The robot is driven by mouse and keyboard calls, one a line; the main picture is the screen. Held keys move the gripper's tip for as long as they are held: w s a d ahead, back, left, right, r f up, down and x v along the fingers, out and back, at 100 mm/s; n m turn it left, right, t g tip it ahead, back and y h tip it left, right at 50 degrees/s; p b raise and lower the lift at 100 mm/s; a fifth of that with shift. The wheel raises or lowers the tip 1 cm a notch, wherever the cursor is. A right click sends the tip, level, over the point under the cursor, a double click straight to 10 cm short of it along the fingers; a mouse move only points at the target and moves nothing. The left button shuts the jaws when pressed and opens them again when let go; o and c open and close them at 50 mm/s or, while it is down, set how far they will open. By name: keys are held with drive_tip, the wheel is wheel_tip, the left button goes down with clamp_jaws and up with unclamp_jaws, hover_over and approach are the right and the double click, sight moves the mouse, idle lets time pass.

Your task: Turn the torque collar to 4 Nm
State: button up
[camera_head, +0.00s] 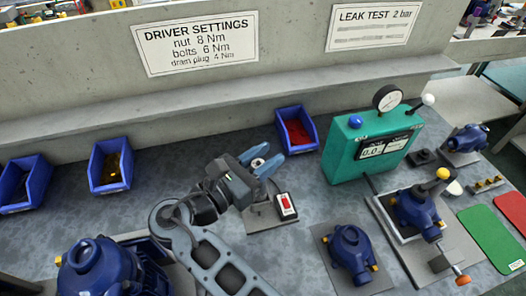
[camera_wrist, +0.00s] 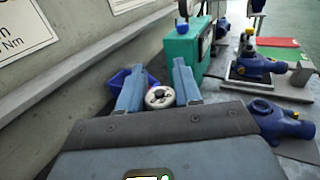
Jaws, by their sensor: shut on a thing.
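My gripper (camera_head: 267,159) has its two blue fingers on either side of a small round pale piece with a dark centre, which I take to be the torque collar (camera_head: 258,162). In the wrist view the collar (camera_wrist: 160,98) sits between the fingers (camera_wrist: 159,72), and my gripper is shut on it. I cannot read any scale on it. A small box with a red display (camera_head: 286,206) stands on a grey plate (camera_head: 262,217) just below and right of my gripper. The display's figures are too small to read.
A wall sign (camera_head: 196,42) lists nut 8 Nm, bolts 6 Nm, drain plug 4 Nm. A blue bin with red parts (camera_head: 296,130) is close behind my gripper. A green leak tester (camera_head: 369,147) and blue pumps (camera_head: 351,254) stand to the right. The bench front-left holds another pump (camera_head: 100,268).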

drive_tip(key=shift+s+d+m+g+h, duration=0.1)
drive_tip(key=shift+m+g+h, duration=0.95)
drive_tip(key=shift+g, duration=0.35)
drive_tip(key=shift+m+g, duration=0.25)
drive_tip(key=shift+g, duration=0.05)
drive_tip(key=o, duration=1)
drive_tip(key=s+d+r, duration=0.1)
drive_tip(key=d+r, duration=0.2)
drive_tip(key=s+d+r, duration=0.1)
drive_tip(key=d+r, duration=0.3)
drive_tip(key=s+d+r+p, duration=0.1)
drive_tip(key=d+r, duration=0.3)
drive_tip(key=shift+s+d, duration=0.15)
